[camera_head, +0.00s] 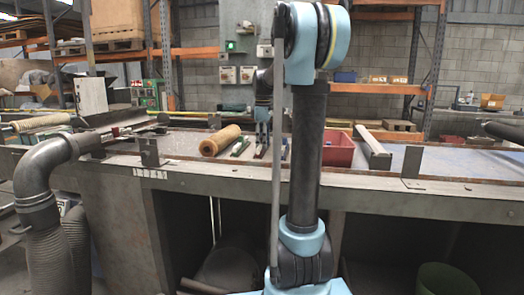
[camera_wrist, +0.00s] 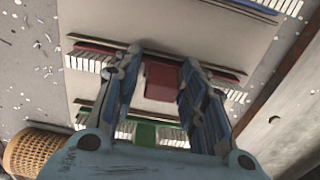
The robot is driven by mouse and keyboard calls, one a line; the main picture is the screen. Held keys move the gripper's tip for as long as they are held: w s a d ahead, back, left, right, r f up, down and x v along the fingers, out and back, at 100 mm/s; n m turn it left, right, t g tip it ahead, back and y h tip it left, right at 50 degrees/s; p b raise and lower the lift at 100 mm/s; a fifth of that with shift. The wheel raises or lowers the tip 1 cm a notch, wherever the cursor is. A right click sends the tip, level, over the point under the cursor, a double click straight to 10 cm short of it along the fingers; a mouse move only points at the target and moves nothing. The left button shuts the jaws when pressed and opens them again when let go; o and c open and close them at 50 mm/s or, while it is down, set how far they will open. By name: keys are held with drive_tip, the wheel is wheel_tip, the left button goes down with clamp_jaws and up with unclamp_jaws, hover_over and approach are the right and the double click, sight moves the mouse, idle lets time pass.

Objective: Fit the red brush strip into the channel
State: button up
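In the wrist view the red brush strip (camera_wrist: 98,48) runs across the upper middle, with pale bristles along its edge and a red block (camera_wrist: 160,82) at its middle. My gripper (camera_wrist: 162,58) is open, with one blue finger on each side of the red block. Narrow gaps seem to show between the fingers and the block, and contact cannot be told. The fingers hide parts of the strip. In the head view my gripper (camera_head: 262,138) points down at the bench among small strips. I cannot clearly identify the channel in either view.
A green brush strip (camera_wrist: 145,134) lies nearer the palm. An orange-tan roll (camera_head: 221,139) lies left of my gripper on the bench. A red bin (camera_head: 338,151) and a long pale bar (camera_head: 372,140) are to the right. Upright plates (camera_head: 148,152) stand along the front edge.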

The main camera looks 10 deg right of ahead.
clamp_jaws()
drive_tip(key=shift+r, duration=0.15)
